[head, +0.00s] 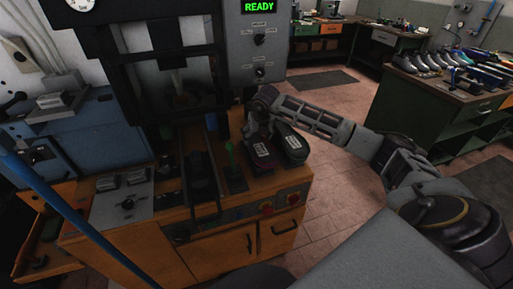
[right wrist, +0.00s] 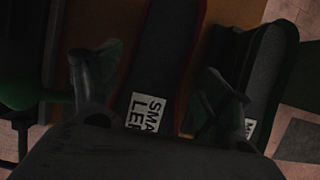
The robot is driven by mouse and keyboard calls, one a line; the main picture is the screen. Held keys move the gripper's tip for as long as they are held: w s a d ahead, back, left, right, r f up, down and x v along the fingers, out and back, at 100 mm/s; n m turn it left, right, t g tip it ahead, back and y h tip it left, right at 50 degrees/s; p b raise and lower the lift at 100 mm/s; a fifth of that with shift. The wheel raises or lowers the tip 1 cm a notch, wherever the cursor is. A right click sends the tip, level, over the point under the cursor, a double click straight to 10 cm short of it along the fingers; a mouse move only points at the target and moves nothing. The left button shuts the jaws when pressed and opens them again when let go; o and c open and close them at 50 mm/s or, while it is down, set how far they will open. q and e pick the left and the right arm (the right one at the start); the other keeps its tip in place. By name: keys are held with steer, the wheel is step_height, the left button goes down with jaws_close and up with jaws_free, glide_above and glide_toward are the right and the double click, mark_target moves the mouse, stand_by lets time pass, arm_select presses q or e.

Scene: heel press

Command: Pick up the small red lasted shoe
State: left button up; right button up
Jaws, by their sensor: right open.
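The small red lasted shoe (head: 261,152) lies sole up on the orange bench, left of a dark green shoe (head: 291,146). In the right wrist view the red-edged shoe (right wrist: 168,60) has a white label reading "SMA" and "LE", cut off by the gripper body. My right gripper (head: 260,108) is over the far end of the red shoe. In the right wrist view its open fingers (right wrist: 157,85) are on either side of that shoe. The right finger lies between the two shoes. I cannot tell whether either finger touches. My left gripper is not in view.
The dark green shoe (right wrist: 266,75) is close beside the right finger. A press with a READY display (head: 259,7) stands behind the bench (head: 240,215). A green-knobbed lever (head: 231,160) is left of the red shoe. The floor (head: 335,190) right of the bench is clear.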

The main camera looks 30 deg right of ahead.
mark_target(255, 138)
steer(key=shift+p+x, duration=0.7)
steer(key=shift+x, duration=1.9)
steer(key=shift+w+r, duration=0.1)
steer(key=c, duration=1.3)
